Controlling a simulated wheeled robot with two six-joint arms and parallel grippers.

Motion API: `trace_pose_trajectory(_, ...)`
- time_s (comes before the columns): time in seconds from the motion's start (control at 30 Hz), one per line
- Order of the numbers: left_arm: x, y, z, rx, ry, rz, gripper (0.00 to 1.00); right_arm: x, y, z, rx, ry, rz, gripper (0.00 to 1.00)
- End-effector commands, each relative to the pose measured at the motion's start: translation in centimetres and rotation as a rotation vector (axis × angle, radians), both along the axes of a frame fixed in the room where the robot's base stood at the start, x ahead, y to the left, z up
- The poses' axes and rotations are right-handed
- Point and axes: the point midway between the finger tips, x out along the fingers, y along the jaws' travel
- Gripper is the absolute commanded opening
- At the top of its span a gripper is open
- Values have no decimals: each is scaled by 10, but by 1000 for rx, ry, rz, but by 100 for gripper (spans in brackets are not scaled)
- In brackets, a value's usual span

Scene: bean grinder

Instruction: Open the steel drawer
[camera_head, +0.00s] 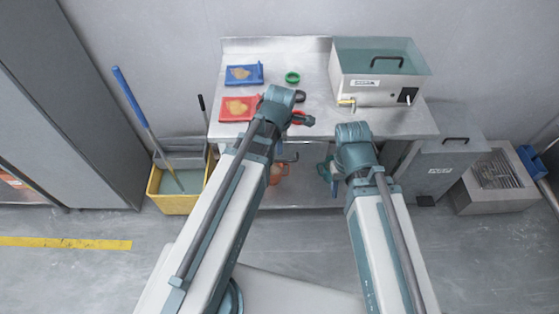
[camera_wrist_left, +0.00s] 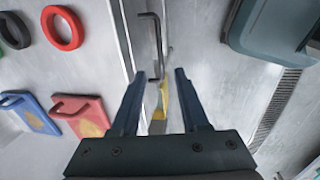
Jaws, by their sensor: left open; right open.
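A dark bar handle (camera_wrist_left: 156,40) stands out from a pale steel front (camera_wrist_left: 131,45) along the table edge in the left wrist view. I take this front as the steel drawer; in the head view my arms largely hide it. My left gripper (camera_wrist_left: 155,73) is open, its two fingers on either side of the handle's near end. I cannot tell whether they touch it. My right gripper (camera_head: 326,170) is below the table's front edge in the head view, partly hidden by my arm.
The steel table (camera_head: 320,85) holds a teal-lidded box (camera_head: 368,88), red (camera_head: 232,116) and blue (camera_head: 240,83) boards and a green ring (camera_head: 292,77). A yellow bucket (camera_head: 176,205) stands left. A grey bin (camera_head: 440,165) stands right. Open floor lies in front.

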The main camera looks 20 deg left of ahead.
Motion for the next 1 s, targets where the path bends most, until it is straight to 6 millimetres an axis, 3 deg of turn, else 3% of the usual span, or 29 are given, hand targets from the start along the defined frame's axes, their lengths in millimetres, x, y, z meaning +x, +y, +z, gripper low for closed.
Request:
trace_pose_trajectory(0.03, 2, 0, -13, 0, 0, 0, 45, 0, 0, -13, 0, 0, 0, 50)
trace_pose_trajectory(0.7, 19, 5, -105, 0, 0, -1, 45, 0, 0, -105, 0, 0, 0, 50)
trace_pose_trajectory(1.0, 22, 6, -116, 0, 0, -1, 45, 0, 0, -116, 0, 0, 1, 50)
